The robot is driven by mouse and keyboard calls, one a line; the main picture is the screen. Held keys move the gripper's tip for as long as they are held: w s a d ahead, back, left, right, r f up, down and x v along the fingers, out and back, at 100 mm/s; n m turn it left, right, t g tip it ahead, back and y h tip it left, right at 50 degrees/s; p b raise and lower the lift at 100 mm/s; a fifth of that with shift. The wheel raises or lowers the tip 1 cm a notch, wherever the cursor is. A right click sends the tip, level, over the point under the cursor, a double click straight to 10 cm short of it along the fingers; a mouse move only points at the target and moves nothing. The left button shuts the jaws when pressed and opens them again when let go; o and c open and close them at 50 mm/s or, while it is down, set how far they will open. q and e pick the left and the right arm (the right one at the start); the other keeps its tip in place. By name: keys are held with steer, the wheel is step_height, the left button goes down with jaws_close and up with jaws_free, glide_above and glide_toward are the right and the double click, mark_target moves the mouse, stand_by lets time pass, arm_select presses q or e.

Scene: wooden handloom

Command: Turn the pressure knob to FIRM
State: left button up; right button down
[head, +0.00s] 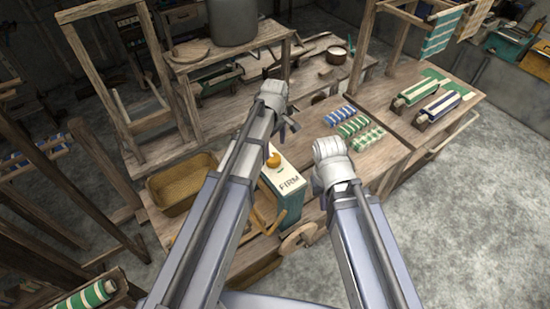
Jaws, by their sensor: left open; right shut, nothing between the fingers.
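A green box with a cream panel (292,171) stands at the front of the wooden bench, with FIRM printed on the panel. An orange knob (273,160) sits at the panel's upper left; its pointing direction is too small to read. My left gripper (290,127) is open, above and behind the knob in the picture and apart from it; its fingers are only partly visible. My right gripper (331,152) is shut and empty, right of the box; its wrist hides most of the fingers.
A woven basket (183,185) stands left of the box. A wooden wheel (298,238) projects at the bench front. Small striped rolls (352,128) lie on the bench to the right. A grey pot (232,22) stands on a raised shelf behind.

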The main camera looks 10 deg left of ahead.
mark_target(275, 158)
arm_select(q)
step_height(275, 158, down, 8)
steer(key=b, duration=0.6)
steer(key=shift+w+r+b, duration=0.1)
steer(key=shift+r+b, duration=0.15)
steer(key=shift+b, duration=0.15)
steer(key=shift+r, duration=0.1)
steer(key=shift+c, duration=0.4)
steer(key=c, duration=1.3)
